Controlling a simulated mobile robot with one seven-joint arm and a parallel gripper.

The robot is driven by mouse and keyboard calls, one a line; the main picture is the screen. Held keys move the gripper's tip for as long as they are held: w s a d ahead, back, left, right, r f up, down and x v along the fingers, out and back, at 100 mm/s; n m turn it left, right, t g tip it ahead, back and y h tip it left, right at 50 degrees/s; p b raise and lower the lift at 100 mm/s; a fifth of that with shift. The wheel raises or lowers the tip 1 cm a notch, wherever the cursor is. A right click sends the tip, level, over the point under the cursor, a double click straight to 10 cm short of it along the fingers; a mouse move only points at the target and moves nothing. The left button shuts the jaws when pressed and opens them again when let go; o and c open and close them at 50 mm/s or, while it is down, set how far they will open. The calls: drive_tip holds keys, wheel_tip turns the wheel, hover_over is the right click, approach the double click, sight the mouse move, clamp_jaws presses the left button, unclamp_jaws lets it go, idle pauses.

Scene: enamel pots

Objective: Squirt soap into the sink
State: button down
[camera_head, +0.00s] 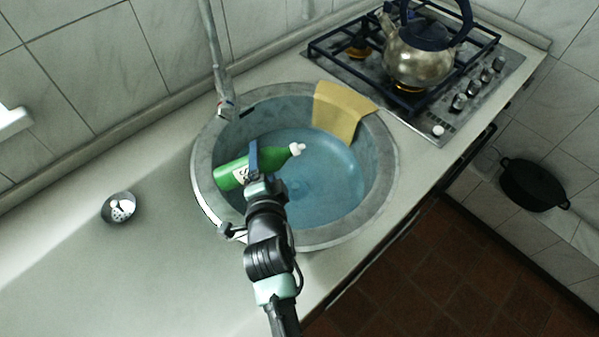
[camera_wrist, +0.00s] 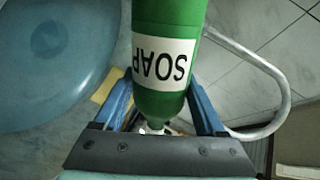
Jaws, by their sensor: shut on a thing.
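A green soap bottle (camera_head: 230,173) with a white label and white nozzle lies tilted nearly sideways over the round sink (camera_head: 383,185), its nozzle to the right and slightly up in the head view. My gripper (camera_head: 254,160) is shut on the bottle's body, above the left part of the basin. In the wrist view the bottle (camera_wrist: 168,55) fills the space between the blue fingers of my gripper (camera_wrist: 160,88), and its "SOAP" label is upside down. The nozzle is mostly hidden there behind the gripper's dark bar. No soap stream shows.
A yellow cloth (camera_head: 341,110) hangs over the sink's back right rim. The faucet (camera_head: 222,80) rises behind the sink. A kettle (camera_head: 418,58) stands on the stove to the right. A small strainer-like cup (camera_head: 119,207) is on the clear counter at left.

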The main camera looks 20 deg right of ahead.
drive_tip(key=shift+w+a+m+y, duration=0.1)
drive_tip(key=shift+a+m+y, duration=0.35)
drive_tip(key=shift+m, duration=0.25)
idle(2.5)
drive_tip(key=shift+f+m+b, duration=0.3)
drive_tip(key=shift+f, duration=0.05)
idle(2.3)
